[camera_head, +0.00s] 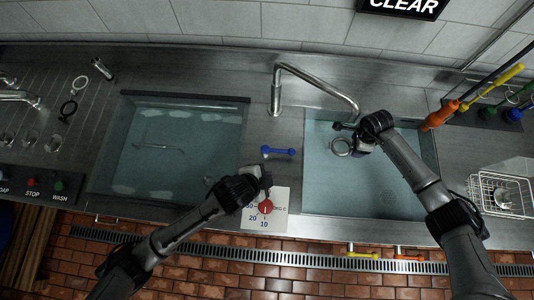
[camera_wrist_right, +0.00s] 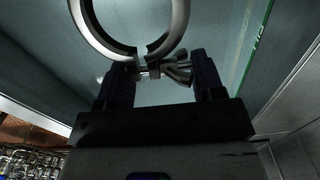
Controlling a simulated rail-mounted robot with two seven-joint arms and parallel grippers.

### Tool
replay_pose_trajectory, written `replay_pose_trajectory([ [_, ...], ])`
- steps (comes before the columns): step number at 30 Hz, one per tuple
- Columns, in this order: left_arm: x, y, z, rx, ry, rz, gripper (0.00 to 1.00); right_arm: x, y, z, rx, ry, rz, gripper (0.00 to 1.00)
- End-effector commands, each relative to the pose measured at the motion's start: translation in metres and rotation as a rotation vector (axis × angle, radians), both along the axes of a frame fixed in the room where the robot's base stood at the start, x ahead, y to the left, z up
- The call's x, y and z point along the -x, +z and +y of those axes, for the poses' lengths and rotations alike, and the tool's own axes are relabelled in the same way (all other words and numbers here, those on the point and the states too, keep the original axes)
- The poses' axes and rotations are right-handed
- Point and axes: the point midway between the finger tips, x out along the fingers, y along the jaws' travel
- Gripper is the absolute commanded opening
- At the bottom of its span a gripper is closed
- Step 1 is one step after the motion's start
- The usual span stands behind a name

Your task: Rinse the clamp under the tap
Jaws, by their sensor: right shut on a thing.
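The clamp (camera_head: 340,147) is a silver metal ring, held over the right basin. My right gripper (camera_head: 356,143) is shut on it. In the right wrist view the clamp (camera_wrist_right: 130,52) shows its ring opening and its bolt and wing nut between the fingers of my right gripper (camera_wrist_right: 163,77). The tap (camera_head: 310,78) is a bent steel spout behind the basins. Its outlet end is hidden at my right wrist. My left gripper (camera_head: 264,183) is above a red knob (camera_head: 266,207); I cannot tell if its jaws are open.
The right basin (camera_head: 310,190) and left basin (camera_head: 120,150) hold bluish water. A blue-handled tool (camera_head: 278,151) lies between them. A numbered white card (camera_head: 280,222) lies under the red knob. A wire basket (camera_head: 490,205) stands at right. Colored brushes (camera_head: 440,115) lean at upper right.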

Motion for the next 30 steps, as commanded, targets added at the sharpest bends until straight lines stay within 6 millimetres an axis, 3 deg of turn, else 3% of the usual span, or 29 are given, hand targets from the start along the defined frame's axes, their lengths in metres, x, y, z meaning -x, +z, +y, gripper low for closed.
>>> replay_pose_trajectory([
  [30,0.000,0.043,0.000,0.000,0.000,0.000,0.00,0.069,0.002,-0.006,0.001,0.000,0.000,0.35],
])
